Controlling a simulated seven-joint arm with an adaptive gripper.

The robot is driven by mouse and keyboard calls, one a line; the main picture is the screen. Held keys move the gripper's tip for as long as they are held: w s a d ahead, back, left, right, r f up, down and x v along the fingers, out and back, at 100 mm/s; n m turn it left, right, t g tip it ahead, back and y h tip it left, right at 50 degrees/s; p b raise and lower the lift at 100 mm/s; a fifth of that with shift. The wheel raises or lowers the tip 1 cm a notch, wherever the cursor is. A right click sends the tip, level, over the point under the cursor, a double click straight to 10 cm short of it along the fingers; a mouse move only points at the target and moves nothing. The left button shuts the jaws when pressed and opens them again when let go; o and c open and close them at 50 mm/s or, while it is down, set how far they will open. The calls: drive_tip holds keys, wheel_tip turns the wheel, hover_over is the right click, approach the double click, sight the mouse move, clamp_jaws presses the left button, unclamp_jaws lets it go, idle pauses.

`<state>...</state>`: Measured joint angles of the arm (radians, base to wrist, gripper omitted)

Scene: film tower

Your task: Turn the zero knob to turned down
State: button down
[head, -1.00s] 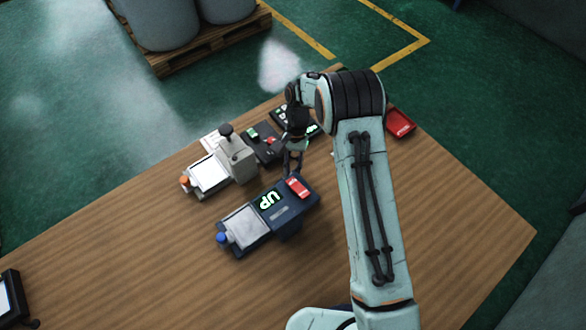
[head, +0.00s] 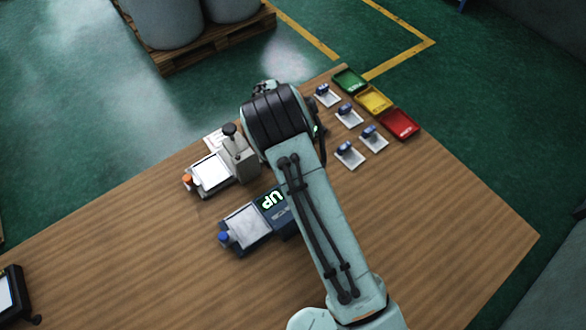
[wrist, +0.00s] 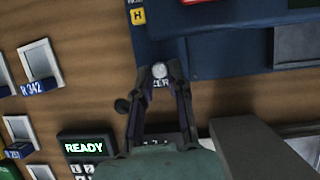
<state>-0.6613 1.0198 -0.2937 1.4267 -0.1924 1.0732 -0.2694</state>
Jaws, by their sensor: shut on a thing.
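The zero knob (wrist: 160,70) is a small pale round knob on the dark blue device (wrist: 215,55), above a partly hidden label. In the wrist view, my gripper (wrist: 160,74) is shut on it, with one fingertip on each side. The knob's turn cannot be made out. In the head view, the blue device (head: 246,226) shows a green "UP" display (head: 270,200). My arm hides the gripper, the knob and the device's right part there.
A grey device (head: 211,172) with a black-topped post stands behind. Several small white trays (head: 349,116) and green, yellow and red bins (head: 400,124) lie at right. A "READY" keypad (wrist: 85,147) is near the gripper in the wrist view.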

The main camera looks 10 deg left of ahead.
drive_tip(key=n, duration=0.2)
drive_tip(key=n+t, duration=0.1)
drive_tip(key=n, duration=0.1)
drive_tip(key=shift+s+a+n+t+h, duration=0.1)
drive_tip(key=shift+s+n+t+h, duration=0.1)
drive_tip(key=shift+n+t+h, duration=0.15)
drive_tip(key=shift+n+t, duration=0.65)
drive_tip(key=shift+n, duration=0.9)
drive_tip(key=c, duration=1.1)
unclamp_jaws()
drive_tip(key=shift+o, duration=0.2)
drive_tip(key=v, duration=1.2)
